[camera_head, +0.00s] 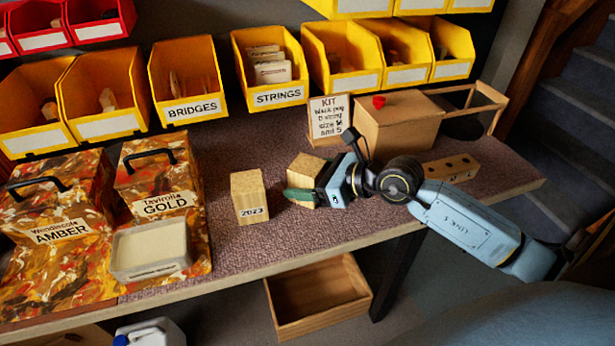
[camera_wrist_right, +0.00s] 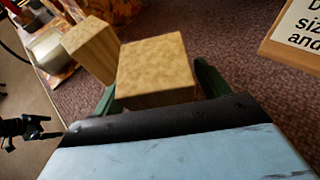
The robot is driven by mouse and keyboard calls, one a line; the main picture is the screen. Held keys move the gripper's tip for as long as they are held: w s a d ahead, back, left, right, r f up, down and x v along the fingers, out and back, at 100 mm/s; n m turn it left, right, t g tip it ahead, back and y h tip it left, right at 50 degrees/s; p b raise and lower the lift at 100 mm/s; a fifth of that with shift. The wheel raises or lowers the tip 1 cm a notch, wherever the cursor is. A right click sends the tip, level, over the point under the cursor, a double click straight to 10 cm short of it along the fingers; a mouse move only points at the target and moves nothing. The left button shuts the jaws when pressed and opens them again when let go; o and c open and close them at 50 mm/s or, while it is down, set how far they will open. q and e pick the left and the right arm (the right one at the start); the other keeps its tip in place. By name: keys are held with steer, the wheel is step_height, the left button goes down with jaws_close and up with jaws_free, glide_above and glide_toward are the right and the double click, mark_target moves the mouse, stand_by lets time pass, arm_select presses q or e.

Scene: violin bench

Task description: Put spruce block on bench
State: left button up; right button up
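Two pale wooden blocks stand on the bench's mauve mat. One block (camera_head: 249,197) is marked 2023; the other block (camera_head: 306,167) is to its right, partly hidden by my right gripper. No species name is readable on either. My right gripper (camera_head: 303,193) has its green fingers on either side of the right-hand block. In the right wrist view this block (camera_wrist_right: 155,68) sits between the fingers, with a gap at the right finger, and the 2023 block (camera_wrist_right: 91,48) is beyond it. My left gripper (camera_wrist_right: 48,128) shows dark at the left edge there, its fingers apart and empty.
A kit sign (camera_head: 328,118), a wooden box (camera_head: 397,120) with a red knob and a drilled wooden strip (camera_head: 451,168) stand behind and right. Yellow bins (camera_head: 187,80) line the back. Marbled cases (camera_head: 162,165) and a pale tub (camera_head: 151,249) are left. The front-middle mat is clear.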

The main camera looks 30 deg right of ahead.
steer(key=shift+r, duration=0.15)
steer(key=shift+s+d+r, duration=0.1)
steer(key=shift+s+d, duration=0.05)
steer(key=shift+s, duration=0.05)
steer(key=p+v, duration=0.2)
steer(key=v, duration=0.7)
steer(key=shift+s+d, duration=0.1)
steer(key=shift+s, duration=0.15)
arm_select(q)
steer(key=shift+s+a+f, duration=0.4)
steer(key=shift+a+f, duration=0.05)
steer(key=shift+f, duration=0.35)
steer(key=shift+s+a+f, duration=0.45)
steer(key=shift+f, duration=0.3)
steer(key=shift+s+a+f, duration=0.4)
steer(key=shift+a+f, duration=0.05)
steer(key=shift+f, duration=0.35)
arm_select(e)
steer(key=shift+v, duration=1)
